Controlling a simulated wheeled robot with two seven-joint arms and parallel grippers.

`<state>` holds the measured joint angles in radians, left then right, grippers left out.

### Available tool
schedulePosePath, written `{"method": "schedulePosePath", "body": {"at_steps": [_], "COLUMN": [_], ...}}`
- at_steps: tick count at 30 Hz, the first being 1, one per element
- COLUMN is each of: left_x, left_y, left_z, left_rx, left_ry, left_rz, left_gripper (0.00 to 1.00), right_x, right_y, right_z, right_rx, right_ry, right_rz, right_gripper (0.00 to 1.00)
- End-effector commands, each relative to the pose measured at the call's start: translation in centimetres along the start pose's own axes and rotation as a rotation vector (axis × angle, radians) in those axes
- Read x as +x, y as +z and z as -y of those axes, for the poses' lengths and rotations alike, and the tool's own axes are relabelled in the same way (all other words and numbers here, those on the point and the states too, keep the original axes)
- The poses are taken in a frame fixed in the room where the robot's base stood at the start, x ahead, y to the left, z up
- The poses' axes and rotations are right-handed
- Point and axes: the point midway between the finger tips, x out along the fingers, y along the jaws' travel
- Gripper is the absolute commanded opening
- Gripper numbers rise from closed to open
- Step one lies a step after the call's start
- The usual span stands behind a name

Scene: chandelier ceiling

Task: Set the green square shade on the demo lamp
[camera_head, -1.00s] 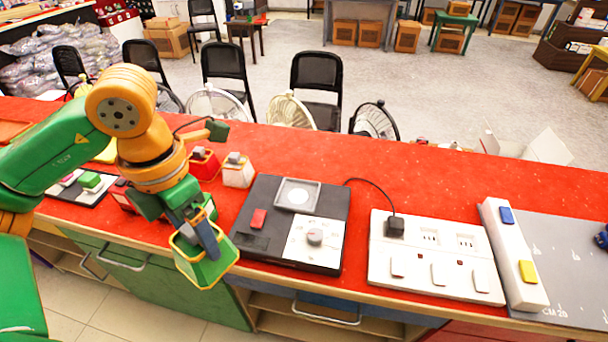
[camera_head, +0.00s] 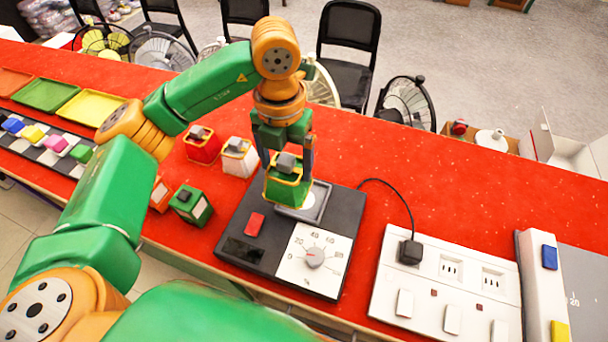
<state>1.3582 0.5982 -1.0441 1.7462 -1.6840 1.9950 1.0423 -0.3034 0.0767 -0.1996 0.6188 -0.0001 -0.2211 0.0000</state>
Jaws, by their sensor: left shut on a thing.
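My left gripper (camera_head: 287,160) points down and is shut on the grey knob of the green square shade (camera_head: 284,191), which has yellow edges. The shade looks nearly upright and overlaps the upper left of the grey square frame (camera_head: 321,204) on the demo lamp (camera_head: 252,222). It hides part of that frame. I cannot tell whether the shade touches the lamp or hangs just above it. The lamp is a dark box with a red switch (camera_head: 254,224) and a white dial plate (camera_head: 315,260). My right gripper is not in view.
Red (camera_head: 201,145) and white (camera_head: 239,157) knobbed pieces stand left of the gripper. A green-and-white block (camera_head: 191,204) and an orange-red block (camera_head: 160,194) are nearer. A white socket panel (camera_head: 445,285) with a plugged cord lies right. Red counter behind the lamp is clear.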

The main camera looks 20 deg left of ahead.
Motion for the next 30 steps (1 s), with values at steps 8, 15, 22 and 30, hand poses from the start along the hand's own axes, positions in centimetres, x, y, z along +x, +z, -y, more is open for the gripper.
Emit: {"method": "schedulePosePath", "body": {"at_steps": [8, 15, 22, 30], "left_x": [3.6, 7.0, 7.3, 7.3], "left_y": [2.0, 2.2, 2.3, 2.3], "left_z": [2.3, 2.4, 2.4, 2.4], "left_rx": [0.0, 0.002, 0.002, 0.001], "left_ry": [0.0, 0.001, 0.0, 0.0], "left_rz": [-0.003, 0.0, 0.002, 0.002], "left_gripper": [0.24, 0.24, 0.24, 1.0], "right_x": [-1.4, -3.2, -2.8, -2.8], "right_y": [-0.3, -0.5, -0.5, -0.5], "right_z": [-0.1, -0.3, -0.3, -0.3], "right_rx": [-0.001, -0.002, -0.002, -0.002], "right_ry": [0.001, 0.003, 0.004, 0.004], "right_rz": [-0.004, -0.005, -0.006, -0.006], "right_gripper": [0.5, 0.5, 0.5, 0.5]}}
